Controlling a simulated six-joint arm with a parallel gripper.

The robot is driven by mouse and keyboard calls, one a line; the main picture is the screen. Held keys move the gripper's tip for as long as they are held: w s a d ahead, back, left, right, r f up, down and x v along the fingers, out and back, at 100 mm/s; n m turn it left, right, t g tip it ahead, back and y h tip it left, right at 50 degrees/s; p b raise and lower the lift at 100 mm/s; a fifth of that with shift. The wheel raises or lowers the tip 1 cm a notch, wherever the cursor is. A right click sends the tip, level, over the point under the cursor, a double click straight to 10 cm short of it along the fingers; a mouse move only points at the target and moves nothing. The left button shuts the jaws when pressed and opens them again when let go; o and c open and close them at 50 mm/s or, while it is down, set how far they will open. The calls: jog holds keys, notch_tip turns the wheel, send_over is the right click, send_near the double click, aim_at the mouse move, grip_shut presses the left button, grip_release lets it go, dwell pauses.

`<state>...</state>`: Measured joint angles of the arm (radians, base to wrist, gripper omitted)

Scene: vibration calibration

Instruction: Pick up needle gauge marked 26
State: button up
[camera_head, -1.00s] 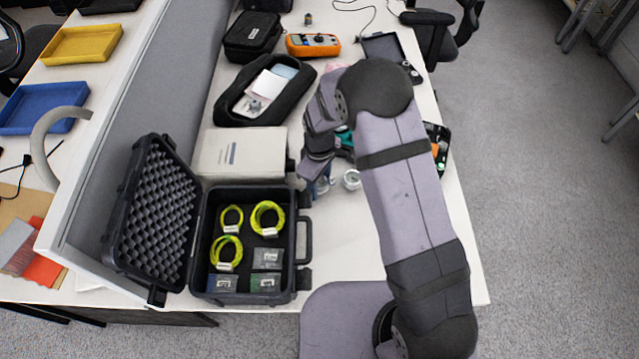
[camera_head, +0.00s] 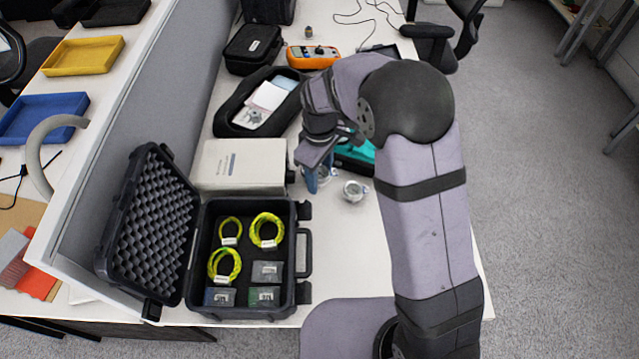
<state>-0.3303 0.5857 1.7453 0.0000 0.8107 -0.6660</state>
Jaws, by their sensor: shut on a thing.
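My gripper (camera_head: 314,180) is over the white table, right of the white box, with its blue fingers pointing down. It is shut on a small silver round thing (camera_head: 324,173), which looks like a gauge and is partly hidden by the fingers. Another round silver gauge (camera_head: 354,191) stands on the table just right of the gripper, apart from it. The markings on both are too small to read, so I cannot tell which one is marked 26.
An open black case (camera_head: 303,252) with yellow-green coils and small packets stands at the front left. A white box (camera_head: 225,160) is behind it. A teal object (camera_head: 358,158) lies behind the gripper. An orange meter (camera_head: 313,57) is at the back. Bare table lies in front of the loose gauge.

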aim_at(319, 171)
jog(key=shift+r+p, duration=1.9)
jog(key=shift+r, duration=0.4)
jog(key=shift+w, duration=0.15)
